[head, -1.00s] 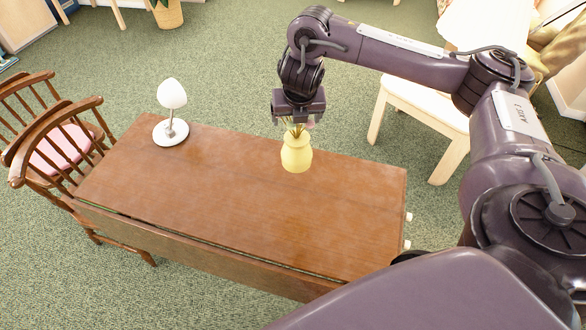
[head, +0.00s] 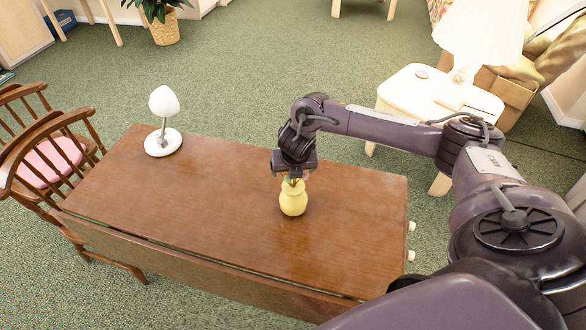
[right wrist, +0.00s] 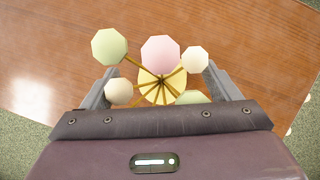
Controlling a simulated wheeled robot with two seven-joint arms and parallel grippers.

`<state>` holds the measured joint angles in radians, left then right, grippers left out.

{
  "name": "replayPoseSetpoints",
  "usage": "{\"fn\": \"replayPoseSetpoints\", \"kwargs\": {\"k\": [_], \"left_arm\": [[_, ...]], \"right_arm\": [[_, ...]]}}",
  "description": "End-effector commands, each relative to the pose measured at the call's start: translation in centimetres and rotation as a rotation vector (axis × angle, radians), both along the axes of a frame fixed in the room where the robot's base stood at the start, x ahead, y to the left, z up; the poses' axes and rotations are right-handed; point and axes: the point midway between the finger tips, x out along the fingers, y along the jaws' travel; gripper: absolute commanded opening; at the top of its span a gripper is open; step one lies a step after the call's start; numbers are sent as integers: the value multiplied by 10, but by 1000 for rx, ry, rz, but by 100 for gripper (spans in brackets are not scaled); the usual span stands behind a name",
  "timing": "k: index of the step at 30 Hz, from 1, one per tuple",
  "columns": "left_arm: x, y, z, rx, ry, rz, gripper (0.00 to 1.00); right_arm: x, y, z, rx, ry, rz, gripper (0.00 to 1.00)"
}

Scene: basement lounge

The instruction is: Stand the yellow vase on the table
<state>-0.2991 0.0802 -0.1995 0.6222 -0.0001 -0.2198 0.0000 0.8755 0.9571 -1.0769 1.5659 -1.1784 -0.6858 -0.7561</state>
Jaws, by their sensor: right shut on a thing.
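The yellow vase (head: 293,200) is upright at the wooden table (head: 220,225), right of the table's middle. I cannot tell whether its base touches the tabletop. My right gripper (head: 293,178) is above it, pointing down, shut on the vase near its neck. In the right wrist view, the vase (right wrist: 150,76) shows between the two fingers (right wrist: 165,90), mostly hidden by stems with pink, green and white round heads (right wrist: 160,53). My left gripper does not show in either view.
A white lamp (head: 163,142) stands at the table's far left corner. A wooden chair with a pink seat (head: 50,162) is at the left end. A white side table (head: 415,90) with a lamp stands behind my right arm. The table's left and front areas are clear.

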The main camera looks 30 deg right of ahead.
Motion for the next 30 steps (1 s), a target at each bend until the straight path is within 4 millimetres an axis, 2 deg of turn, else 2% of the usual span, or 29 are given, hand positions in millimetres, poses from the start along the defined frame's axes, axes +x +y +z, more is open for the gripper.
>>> {"fn": "replayPoseSetpoints", "kwargs": {"k": [10, 11, 15, 24, 30], "left_arm": [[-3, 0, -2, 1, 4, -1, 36], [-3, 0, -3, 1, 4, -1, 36], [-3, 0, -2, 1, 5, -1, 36], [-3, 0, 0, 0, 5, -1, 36], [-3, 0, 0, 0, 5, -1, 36]], "right_arm": [[1, 0, -3, 0, -2, 0, 28], [0, 0, -4, 0, 0, 1, 84], [0, 0, -3, 0, 0, 1, 100], [-1, 1, 3, 0, -1, 0, 100], [-12, 7, 34, 0, -4, 4, 100]]}}
